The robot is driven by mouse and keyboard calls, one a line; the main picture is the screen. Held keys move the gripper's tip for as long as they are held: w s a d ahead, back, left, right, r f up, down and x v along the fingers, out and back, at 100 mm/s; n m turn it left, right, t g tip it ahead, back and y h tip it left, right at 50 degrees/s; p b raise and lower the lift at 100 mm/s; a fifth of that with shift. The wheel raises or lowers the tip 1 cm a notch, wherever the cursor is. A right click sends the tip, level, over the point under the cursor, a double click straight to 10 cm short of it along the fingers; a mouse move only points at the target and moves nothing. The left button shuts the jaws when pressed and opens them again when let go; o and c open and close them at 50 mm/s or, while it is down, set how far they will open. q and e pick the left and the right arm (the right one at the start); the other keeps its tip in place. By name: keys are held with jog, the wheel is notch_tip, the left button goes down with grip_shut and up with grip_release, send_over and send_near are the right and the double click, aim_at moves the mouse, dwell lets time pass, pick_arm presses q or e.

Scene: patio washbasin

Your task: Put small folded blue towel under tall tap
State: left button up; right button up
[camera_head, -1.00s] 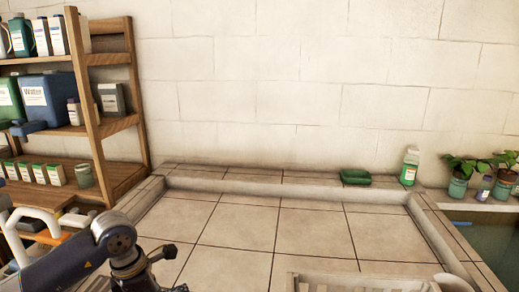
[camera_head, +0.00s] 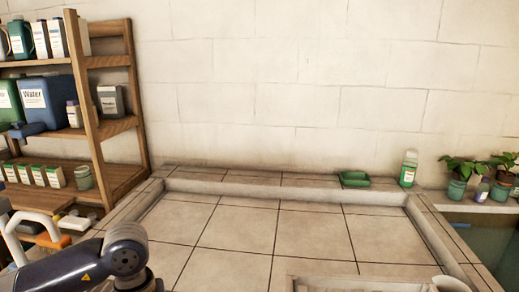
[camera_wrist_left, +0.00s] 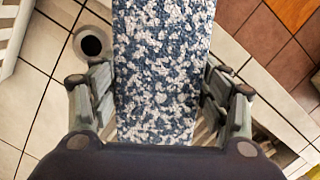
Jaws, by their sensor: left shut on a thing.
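The folded towel (camera_wrist_left: 165,55), mottled blue and white, fills the middle of the left wrist view as a long flat strip. My left gripper (camera_wrist_left: 160,88) is shut on it, with a finger at each long side. The towel is held above a tiled surface; its far end runs out of the picture. In the head view only my left arm shows at the bottom left; the gripper and towel are out of that picture. No tall tap shows in any view. My right gripper is not in view.
The tiled basin floor (camera_head: 235,237) is mostly clear inside a low rim. A pale crate (camera_head: 360,284) and white cup (camera_head: 450,283) are at the front right. A green dish (camera_head: 354,179) and bottle (camera_head: 408,168) stand on the back ledge. A loaded wooden shelf (camera_head: 88,110) stands left.

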pick_arm(q)
jog(key=s+m, duration=0.1)
jog(key=m, duration=0.2)
jog(key=s+m, duration=0.1)
jog(key=shift+s+r+m+y, duration=0.3)
jog(key=shift+s+m+y, duration=0.05)
jog(key=shift+m+y, duration=0.05)
jog(key=shift+s+d+f, duration=0.1)
jog(key=shift+d, duration=0.05)
dwell(0.5)
